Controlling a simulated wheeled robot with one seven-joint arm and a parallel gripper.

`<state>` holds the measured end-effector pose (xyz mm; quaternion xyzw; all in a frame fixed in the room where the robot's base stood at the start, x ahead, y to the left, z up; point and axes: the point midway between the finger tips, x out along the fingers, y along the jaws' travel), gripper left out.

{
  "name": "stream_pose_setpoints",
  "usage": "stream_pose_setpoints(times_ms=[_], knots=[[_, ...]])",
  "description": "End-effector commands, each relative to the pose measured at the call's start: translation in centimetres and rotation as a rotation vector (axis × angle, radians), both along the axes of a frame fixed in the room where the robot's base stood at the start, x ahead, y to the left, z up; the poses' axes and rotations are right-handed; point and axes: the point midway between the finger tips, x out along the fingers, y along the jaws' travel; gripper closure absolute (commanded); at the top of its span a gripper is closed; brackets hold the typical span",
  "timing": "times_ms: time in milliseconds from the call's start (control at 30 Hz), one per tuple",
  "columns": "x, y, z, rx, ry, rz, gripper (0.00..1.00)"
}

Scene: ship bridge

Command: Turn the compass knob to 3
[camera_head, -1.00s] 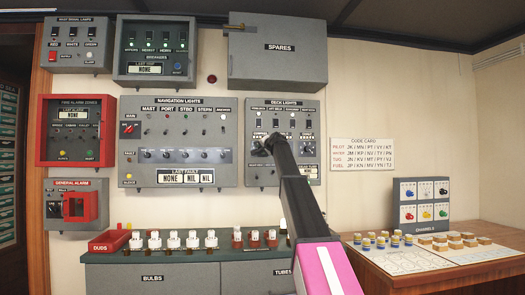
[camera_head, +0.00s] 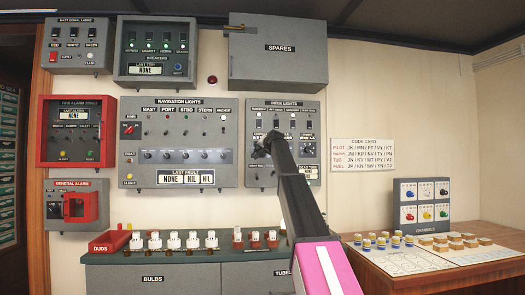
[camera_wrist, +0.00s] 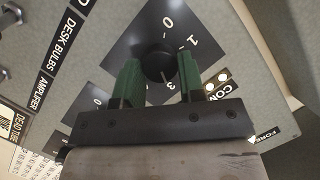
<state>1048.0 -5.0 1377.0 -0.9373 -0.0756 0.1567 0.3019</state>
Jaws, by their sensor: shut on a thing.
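In the wrist view a round black knob (camera_wrist: 158,62) sits on a dark dial plate (camera_wrist: 140,30) with white figures 0, 1 and 3. The 3 shows just below the knob, between the fingers. My gripper (camera_wrist: 160,82) is shut on the knob, with a green finger at each side.
In the wrist view another dial plate (camera_wrist: 92,97) lies below left, near labels DESK BULBS (camera_wrist: 75,32) and AMPLIFIER. In the head view the NAVIGATION LIGHTS panel (camera_head: 180,112) is left, and the SPARES cabinet (camera_head: 279,62) is above.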

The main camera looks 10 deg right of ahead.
Motion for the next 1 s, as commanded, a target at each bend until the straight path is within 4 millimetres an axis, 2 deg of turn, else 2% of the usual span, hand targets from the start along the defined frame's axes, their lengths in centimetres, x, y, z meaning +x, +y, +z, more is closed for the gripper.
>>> stream_pose_setpoints(times_ms=[67,100,133,167,467,633,767,1000], knots=[[-0.1,0.1,-0.2,0.0,0.005,0.002,0.87],[-0.1,0.1,-0.2,0.0,0.005,0.002,0.51],[-0.1,0.1,-0.2,0.0,0.005,0.002,0.41],[-0.1,0.1,-0.2,0.001,0.003,0.002,0.38],[-0.1,0.0,-0.1,0.001,0.002,0.001,0.38],[-1.1,-0.2,0.2,0.001,0.001,0.0,0.38],[-2.7,-0.6,0.6,0.001,0.0,0.001,0.38],[-6.9,-1.7,1.6,0.001,0.0,0.001,0.38]])
